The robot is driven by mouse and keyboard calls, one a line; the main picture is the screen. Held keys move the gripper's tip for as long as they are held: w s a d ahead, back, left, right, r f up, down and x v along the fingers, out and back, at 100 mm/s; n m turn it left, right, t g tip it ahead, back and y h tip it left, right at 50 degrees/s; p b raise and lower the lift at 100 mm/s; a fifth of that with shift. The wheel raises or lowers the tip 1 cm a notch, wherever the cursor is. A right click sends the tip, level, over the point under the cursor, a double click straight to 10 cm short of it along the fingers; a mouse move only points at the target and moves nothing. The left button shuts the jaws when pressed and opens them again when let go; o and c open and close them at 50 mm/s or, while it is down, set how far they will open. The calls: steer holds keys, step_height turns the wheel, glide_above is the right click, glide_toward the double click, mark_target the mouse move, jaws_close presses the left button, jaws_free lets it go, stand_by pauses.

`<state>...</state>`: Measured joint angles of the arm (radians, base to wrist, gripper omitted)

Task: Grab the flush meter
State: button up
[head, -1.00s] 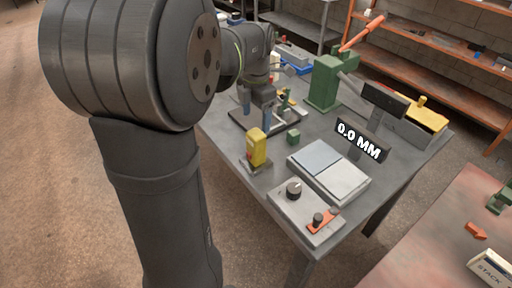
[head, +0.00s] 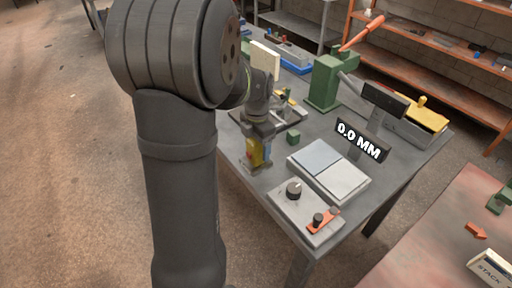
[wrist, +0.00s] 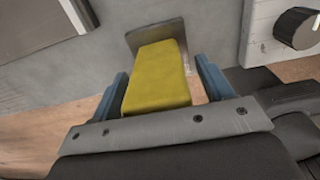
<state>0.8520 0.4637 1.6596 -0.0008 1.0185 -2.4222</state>
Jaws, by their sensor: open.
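The flush meter appears to be the yellow block-shaped device (head: 256,156), near the left front edge of the bench and partly hidden by my gripper (head: 257,148). In the wrist view the yellow body (wrist: 158,82) sits between the two blue fingers of my gripper (wrist: 160,70), by a grey metal plate (wrist: 150,33). The fingers are open, one on each side of it. A gap shows at the right finger; contact at the left finger is unclear.
A grey control box with a dark knob (head: 294,189) is at the front right of the meter. A small green cube (head: 293,137) and a pale two-panel plate (head: 328,170) are nearby. A "0.0 MM" display (head: 361,140) stands behind the plate.

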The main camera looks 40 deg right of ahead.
steer(key=c, duration=1.1)
steer(key=shift+c, duration=0.2)
steer(key=shift+r, duration=0.15)
